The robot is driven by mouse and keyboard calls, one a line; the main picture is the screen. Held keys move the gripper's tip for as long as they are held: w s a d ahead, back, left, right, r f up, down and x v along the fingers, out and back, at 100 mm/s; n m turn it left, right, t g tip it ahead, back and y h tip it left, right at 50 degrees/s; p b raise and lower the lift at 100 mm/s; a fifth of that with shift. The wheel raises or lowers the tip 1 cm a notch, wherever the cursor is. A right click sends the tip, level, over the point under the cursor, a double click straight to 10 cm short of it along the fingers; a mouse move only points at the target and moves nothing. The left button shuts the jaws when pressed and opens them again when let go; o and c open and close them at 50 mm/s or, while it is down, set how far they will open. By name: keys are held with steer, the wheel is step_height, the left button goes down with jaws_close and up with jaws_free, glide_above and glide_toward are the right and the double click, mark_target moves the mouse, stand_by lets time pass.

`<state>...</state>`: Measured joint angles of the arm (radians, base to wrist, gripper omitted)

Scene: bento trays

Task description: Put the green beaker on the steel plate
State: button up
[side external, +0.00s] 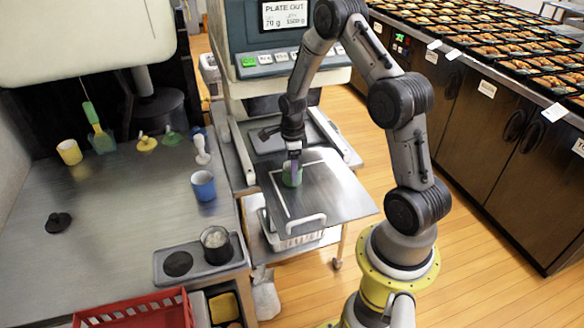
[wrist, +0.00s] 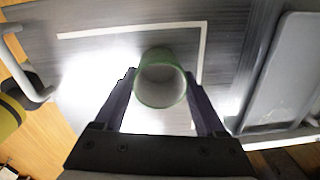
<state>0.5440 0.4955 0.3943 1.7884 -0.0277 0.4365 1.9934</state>
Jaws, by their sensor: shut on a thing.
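The green beaker (side external: 292,176) is upright at the steel plate (side external: 335,195), inside the white outline marked there. In the wrist view the beaker (wrist: 160,82) shows from above as a round green rim between the two fingers. My gripper (side external: 293,157) is shut on the beaker from above. In the wrist view the fingers of my gripper (wrist: 162,92) press on both sides of it. The steel plate (wrist: 95,70) spreads around and under the beaker. I cannot tell whether the beaker's base touches the plate.
A weighing machine (side external: 285,50) is behind the plate. A red crate (side external: 135,312) is at the front left. The plate is otherwise clear.

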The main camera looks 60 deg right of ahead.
steer(key=shift+f, duration=0.1)
steer(key=o, duration=1.3)
